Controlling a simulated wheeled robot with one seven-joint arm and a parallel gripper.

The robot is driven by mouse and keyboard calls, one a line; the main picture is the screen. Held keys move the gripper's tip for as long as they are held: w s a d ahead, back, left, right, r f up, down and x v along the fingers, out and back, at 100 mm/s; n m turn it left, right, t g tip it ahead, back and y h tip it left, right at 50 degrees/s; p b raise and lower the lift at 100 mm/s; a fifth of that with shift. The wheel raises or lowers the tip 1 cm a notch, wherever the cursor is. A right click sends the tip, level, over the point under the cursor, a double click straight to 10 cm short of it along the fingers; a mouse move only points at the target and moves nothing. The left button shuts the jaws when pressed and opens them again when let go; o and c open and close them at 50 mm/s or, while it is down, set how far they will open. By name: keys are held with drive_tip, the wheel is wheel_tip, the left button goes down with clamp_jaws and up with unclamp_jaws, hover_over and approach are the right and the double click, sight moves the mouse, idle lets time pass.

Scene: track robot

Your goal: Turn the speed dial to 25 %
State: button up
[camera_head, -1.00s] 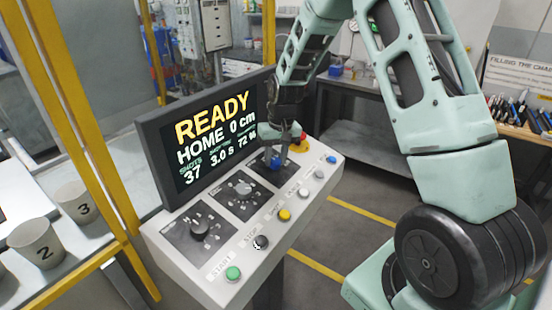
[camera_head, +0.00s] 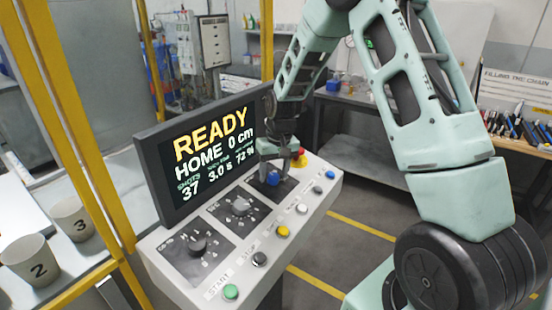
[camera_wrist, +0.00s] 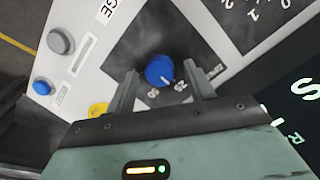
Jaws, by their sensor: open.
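The speed dial is a blue knob (camera_head: 272,179) with a white pointer mark, on a dark square plate at the far end of the console. It also shows in the wrist view (camera_wrist: 159,71), its mark pointing to the lower right. My gripper (camera_head: 271,164) is just above the dial. In the wrist view its open fingers (camera_wrist: 163,82) stand on either side of the knob, with gaps between. The screen (camera_head: 212,150) reads READY, HOME 0 cm, 37, 3.0 s and a percentage that looks like 73 %. Part of the dial's scale is hidden.
A row of push buttons, including green START (camera_head: 231,292) and yellow (camera_head: 283,231), runs along the front. Yellow posts stand left.

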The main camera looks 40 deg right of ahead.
sight(281, 184)
wheel_tip(281, 184, up, 17)
drive_tip(key=s+d+b, duration=0.1)
drive_tip(key=b, duration=0.2)
drive_tip(key=shift+s+d, duration=0.2)
idle(0.4)
drive_tip(key=s+a+f+n, duration=0.2)
drive_tip(key=s+a, duration=0.3)
drive_tip(key=a, duration=0.5)
drive_tip(key=s+a+f+n, duration=0.25)
drive_tip(key=s+a, duration=0.25)
drive_tip(key=a, duration=0.4)
drive_tip(key=s+a+f+n, duration=0.1)
drive_tip(key=s+a+n, duration=0.1)
drive_tip(key=s, duration=0.4)
drive_tip(key=s+a+f+n, duration=0.2)
drive_tip(key=s+a, duration=0.1)
drive_tip(key=s, duration=0.4)
drive_tip(key=s+a+f+n+g+b, duration=0.1)
drive_tip(key=s+a+f+n, duration=0.1)
drive_tip(key=s, duration=0.4)
drive_tip(key=shift+s+a, duration=0.4)
drive_tip(key=shift+a, duration=0.35)
drive_tip(key=shift+f, duration=0.1)
